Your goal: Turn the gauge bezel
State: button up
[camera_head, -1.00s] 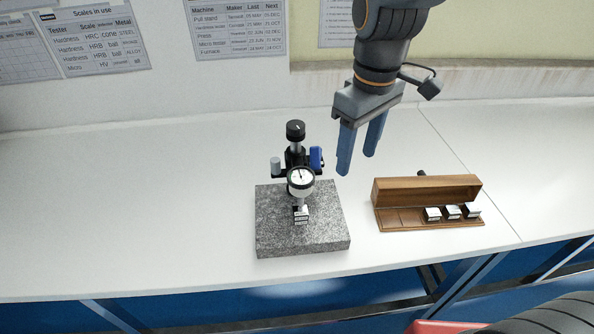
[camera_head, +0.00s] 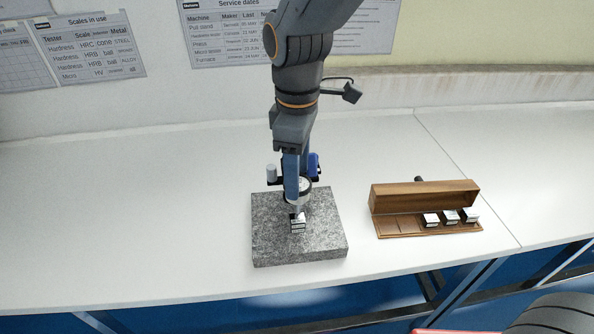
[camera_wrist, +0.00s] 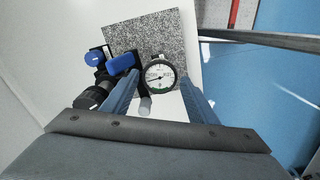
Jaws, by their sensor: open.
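The dial gauge (camera_wrist: 159,76) has a white face and a dark round bezel. It is part of a small tester on a speckled granite block (camera_head: 275,247). In the wrist view the gauge shows between and beyond my open fingers. My gripper (camera_head: 294,200) is in front of the tester in the head view and hides much of the gauge; part of the dial shows at its right. My gripper (camera_wrist: 160,100) is open with nothing held between its fingers. I cannot tell whether a finger touches the bezel. A small stack of metal blocks (camera_head: 298,223) stands under the gauge.
A blue part (camera_head: 314,164) and a grey cylinder (camera_head: 271,173) stick out beside the tester. An open wooden case (camera_head: 425,197) with several small metal blocks sits to the right. The white bench (camera_head: 120,220) is clear to the left.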

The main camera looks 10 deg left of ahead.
jog(key=shift+f, duration=0.25)
jog(key=c, duration=0.8)
jog(key=shift+r+m, duration=0.1)
jog(key=shift+m, duration=0.2)
